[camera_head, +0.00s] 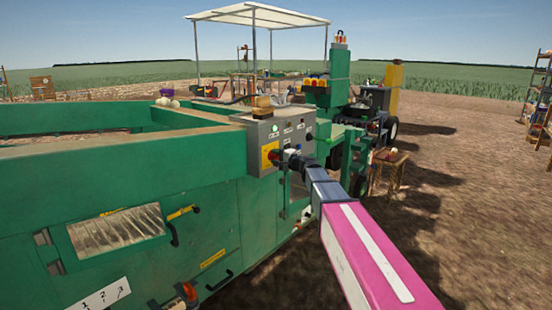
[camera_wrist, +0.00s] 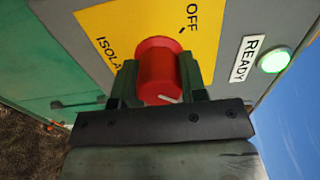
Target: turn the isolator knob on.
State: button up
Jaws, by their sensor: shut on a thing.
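The red isolator knob (camera_wrist: 157,72) sits on a yellow plate (camera_wrist: 205,22) lettered OFF and ISOLA..., the rest of the word being hidden. A pale pointer line shows on the knob's lower right side in the wrist view. My gripper (camera_wrist: 157,85) is shut on the knob, with one finger on its left and one on its right. In the head view, my gripper (camera_head: 283,158) reaches the grey control panel (camera_head: 262,136), beside the yellow plate (camera_head: 266,157). The knob is mostly hidden there by my gripper.
A lit green lamp (camera_wrist: 273,60) is beside the READY label (camera_wrist: 243,58) on the panel. The panel is fixed to a large green machine (camera_head: 120,165). A small wooden table (camera_head: 390,168) stands to the right. Open dirt ground lies at the right.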

jog(key=o, duration=0.9)
jog(key=v, duration=1.1)
